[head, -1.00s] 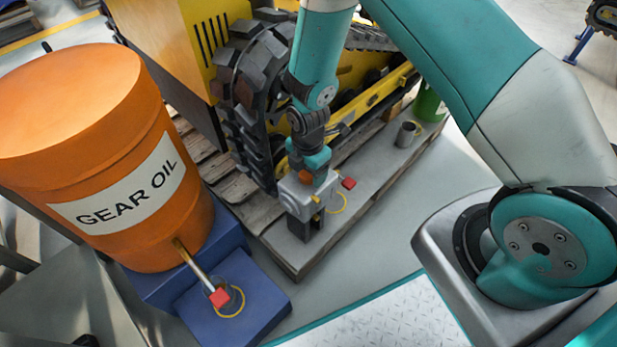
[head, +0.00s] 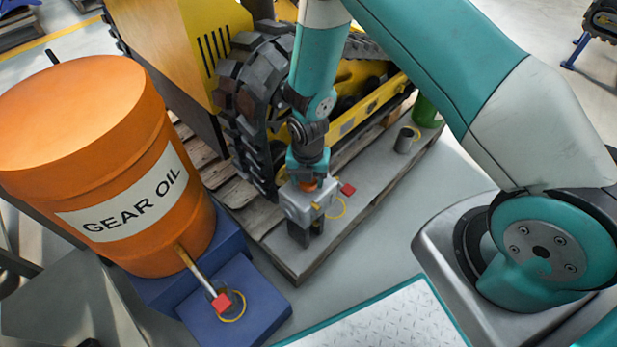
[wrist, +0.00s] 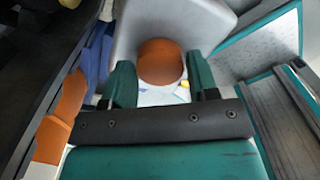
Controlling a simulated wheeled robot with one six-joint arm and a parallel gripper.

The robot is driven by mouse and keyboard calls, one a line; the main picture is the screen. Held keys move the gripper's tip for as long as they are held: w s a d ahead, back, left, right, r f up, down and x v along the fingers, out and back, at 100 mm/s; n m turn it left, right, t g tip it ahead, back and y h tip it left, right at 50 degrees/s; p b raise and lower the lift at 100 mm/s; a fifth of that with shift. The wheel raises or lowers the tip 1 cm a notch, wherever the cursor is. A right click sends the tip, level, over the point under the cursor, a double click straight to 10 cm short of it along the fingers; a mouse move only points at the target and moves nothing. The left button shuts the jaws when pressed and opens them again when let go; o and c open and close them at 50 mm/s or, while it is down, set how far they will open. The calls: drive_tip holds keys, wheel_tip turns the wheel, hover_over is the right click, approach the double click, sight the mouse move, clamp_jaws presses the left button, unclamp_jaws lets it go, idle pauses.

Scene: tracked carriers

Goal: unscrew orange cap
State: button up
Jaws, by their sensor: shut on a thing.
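The orange cap (head: 309,185) sits on top of a grey metal housing (head: 298,205) on a dark post. In the wrist view the round cap (wrist: 161,62) lies between my two teal fingers, with the grey housing (wrist: 140,25) behind it. My gripper (head: 307,180) points down over the cap and is shut on it. In the head view the gripper hides the top of the cap. I cannot tell whether the cap's thread is loose.
The housing stands on a pallet (head: 375,180) beside a tracked carrier's black track (head: 245,110). A red handle (head: 347,189), a yellow ring (head: 338,208) and a grey cup (head: 404,141) are close by. An orange gear oil drum (head: 100,130) stands left on a blue stand (head: 250,280).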

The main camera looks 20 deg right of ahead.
drive_tip(key=n, duration=0.2)
drive_tip(key=shift+n, duration=0.3)
